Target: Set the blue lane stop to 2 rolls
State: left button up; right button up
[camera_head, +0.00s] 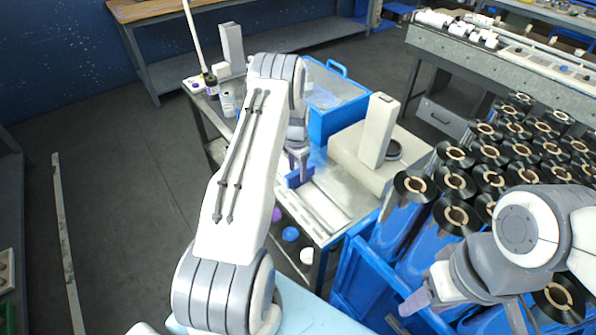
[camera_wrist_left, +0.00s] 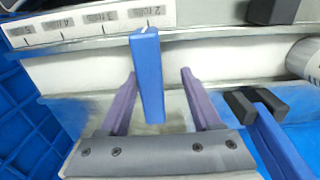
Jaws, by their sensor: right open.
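The blue lane stop (camera_wrist_left: 149,80) shows in the left wrist view as an upright blue block with a white mark on its top end. The mark is by the "2 rolls" label of the white scale strip (camera_wrist_left: 80,24). My left gripper (camera_wrist_left: 160,76) has its two purple fingers open on either side of the stop, with a clear gap on the right and a small one on the left. In the head view my left arm hides most of this gripper, and the stop (camera_head: 293,180) shows only partly. My right gripper (camera_head: 462,308) is open and empty at the lower right.
Another blue part with black blocks (camera_wrist_left: 257,103) stands close to the right finger. A cream machine housing (camera_head: 377,135) and a blue bin (camera_head: 337,118) border the work area. Black rolls (camera_head: 455,215) in blue racks crowd the right side. Open floor lies left.

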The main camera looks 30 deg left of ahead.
pick_arm(q)
jog(key=shift+d, duration=0.35)
notch_tip(320, 180, up, 10)
jog(key=shift+r+b, duration=0.25)
jog(key=shift+b, duration=0.65)
